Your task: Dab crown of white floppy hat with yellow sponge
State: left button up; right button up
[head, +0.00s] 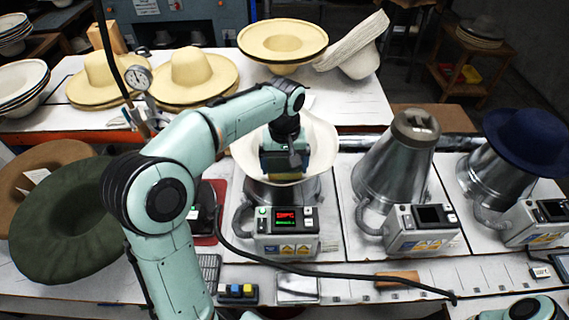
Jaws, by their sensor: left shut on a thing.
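The white floppy hat (322,145) sits on the left metal press cone, its wide brim spread around the crown. My left gripper (286,166) reaches down over the hat's crown from above and is shut on the yellow sponge. The sponge is mostly hidden by the gripper; I cannot tell whether it touches the crown. The crown is largely covered by my left arm and gripper. Part of my right arm shows at the bottom right edge; its gripper is not in view.
A bare press cone (392,165) and one with a blue hat (526,137) stand to the right. Control boxes (286,232) front the presses. Straw hats (199,72) lie on the back table, and a green hat (68,222) at left. A black cable crosses the front.

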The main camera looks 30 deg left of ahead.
pick_arm(q)
jog(key=shift+w+a, duration=0.7)
jog(key=shift+w, duration=0.35)
dwell(1.3)
pick_arm(e)
jog(key=shift+s, duration=0.1)
dwell(0.8)
pick_arm(q)
jog(key=shift+s+d+f, duration=0.1)
jog(key=shift+s+d, duration=0.15)
jog(key=shift+s, duration=0.05)
jog(key=shift+s+d+b, duration=0.4)
jog(key=shift+s+b, duration=0.2)
jog(key=shift+s, duration=0.2)
jog(key=shift+r+p, duration=0.3)
jog(key=shift+r, duration=0.4)
jog(key=shift+w+r+p, duration=0.2)
jog(key=shift+r+p, duration=0.2)
jog(key=shift+r, duration=1)
jog(key=shift+s+r, duration=0.25)
jog(key=shift+r, duration=0.25)
jog(key=shift+w, duration=0.1)
